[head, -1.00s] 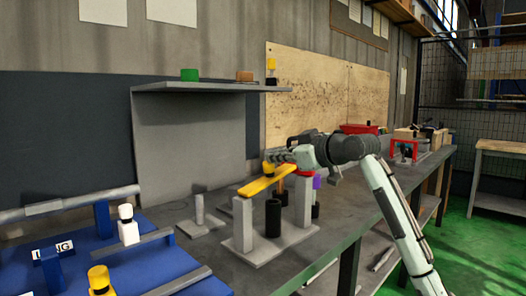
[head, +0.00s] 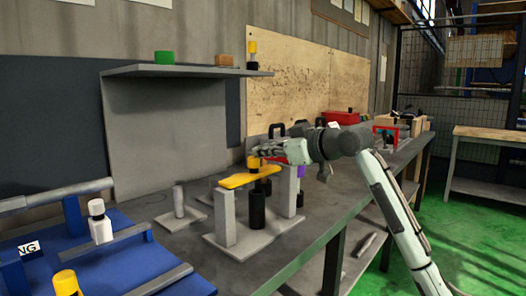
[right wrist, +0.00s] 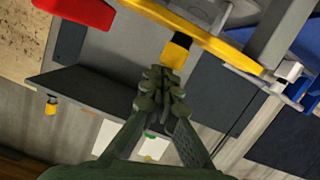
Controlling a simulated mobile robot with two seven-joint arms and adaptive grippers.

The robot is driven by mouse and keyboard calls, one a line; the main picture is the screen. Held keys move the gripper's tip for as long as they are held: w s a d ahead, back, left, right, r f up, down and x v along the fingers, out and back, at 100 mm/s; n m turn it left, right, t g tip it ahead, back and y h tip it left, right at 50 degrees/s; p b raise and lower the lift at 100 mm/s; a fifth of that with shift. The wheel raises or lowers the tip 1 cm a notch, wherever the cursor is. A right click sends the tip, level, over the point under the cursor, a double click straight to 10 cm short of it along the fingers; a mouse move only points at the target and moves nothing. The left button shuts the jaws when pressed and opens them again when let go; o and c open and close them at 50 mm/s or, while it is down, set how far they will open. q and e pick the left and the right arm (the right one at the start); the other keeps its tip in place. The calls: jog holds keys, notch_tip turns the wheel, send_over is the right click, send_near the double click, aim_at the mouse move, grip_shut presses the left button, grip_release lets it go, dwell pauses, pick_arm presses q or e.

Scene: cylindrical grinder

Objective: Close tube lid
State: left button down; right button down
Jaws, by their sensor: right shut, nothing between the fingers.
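A flat yellow bar (head: 238,181) lies across the grey posts of a stand (head: 224,220). A black upright tube (head: 257,210) stands below the bar. A yellow knob or cap (head: 254,163) shows at the bar and, in the right wrist view, as a yellow cap with a dark rim (right wrist: 175,52) beside the bar (right wrist: 215,47). I cannot tell which piece is the tube's lid. My right gripper (head: 256,152) is shut and empty, with its fingertips (right wrist: 165,75) close to the yellow cap. Contact is unclear. My left gripper is out of view.
A blue machine (head: 110,265) with a white bottle (head: 101,226) stands at front left. A grey shelf (head: 185,70) holds a green piece (head: 164,57) and a yellow-topped bottle (head: 252,55). Red items (head: 341,117) stand farther back. A small post (head: 179,202) stands left of the stand.

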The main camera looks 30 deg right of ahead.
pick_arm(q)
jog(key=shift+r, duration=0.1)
